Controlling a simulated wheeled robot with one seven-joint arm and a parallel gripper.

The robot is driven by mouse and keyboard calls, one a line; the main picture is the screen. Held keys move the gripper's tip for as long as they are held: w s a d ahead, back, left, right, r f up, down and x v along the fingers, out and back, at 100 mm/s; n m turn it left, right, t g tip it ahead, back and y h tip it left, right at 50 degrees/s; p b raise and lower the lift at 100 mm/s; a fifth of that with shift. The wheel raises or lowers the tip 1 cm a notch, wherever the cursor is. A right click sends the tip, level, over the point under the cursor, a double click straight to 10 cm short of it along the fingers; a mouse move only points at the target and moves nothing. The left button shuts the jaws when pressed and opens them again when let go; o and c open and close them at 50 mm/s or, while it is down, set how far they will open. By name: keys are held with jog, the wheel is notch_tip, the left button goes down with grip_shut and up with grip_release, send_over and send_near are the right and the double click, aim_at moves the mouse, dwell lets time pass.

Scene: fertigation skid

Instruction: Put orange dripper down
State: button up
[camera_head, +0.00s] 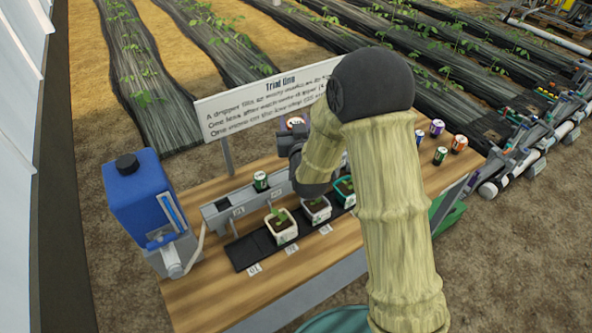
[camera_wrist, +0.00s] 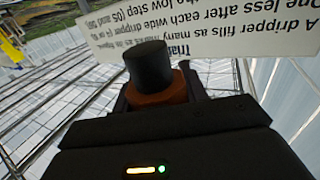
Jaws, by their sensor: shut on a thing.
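The orange dripper (camera_wrist: 163,93) shows in the wrist view as an orange body with a black cylindrical top (camera_wrist: 148,64). It sits between the dark fingers of my gripper (camera_head: 290,145), which is shut on it. In the head view my gripper is above the far side of the bench, in front of the sign, and my arm hides part of the area. A grey slotted rail (camera_head: 226,208) runs along the bench below my gripper. A green-banded dripper (camera_head: 260,181) stands in the rail, left of my gripper.
Potted seedlings (camera_head: 283,233) stand on a black strip in front of the rail. A blue tank (camera_head: 150,200) is at the left. Purple (camera_head: 437,127), blue (camera_head: 418,137), orange (camera_head: 459,145) and green (camera_head: 440,156) drippers stand at the right. A sign (camera_head: 240,108) rises behind.

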jog(key=shift+s+d, duration=0.15)
jog(key=shift+f, duration=0.15)
jog(key=f, duration=0.5)
jog(key=shift+w+f, duration=0.2)
jog(key=shift+f, duration=0.15)
jog(key=shift+s+r, duration=0.1)
jog(key=shift+s, duration=0.15)
notch_tip(320, 180, down, 4)
jog(key=shift+f+p, duration=0.1)
jog(key=shift+p, duration=0.35)
jog(key=shift+f+b, duration=0.65)
jog(key=shift+b, duration=0.15)
jog(key=o, duration=1)
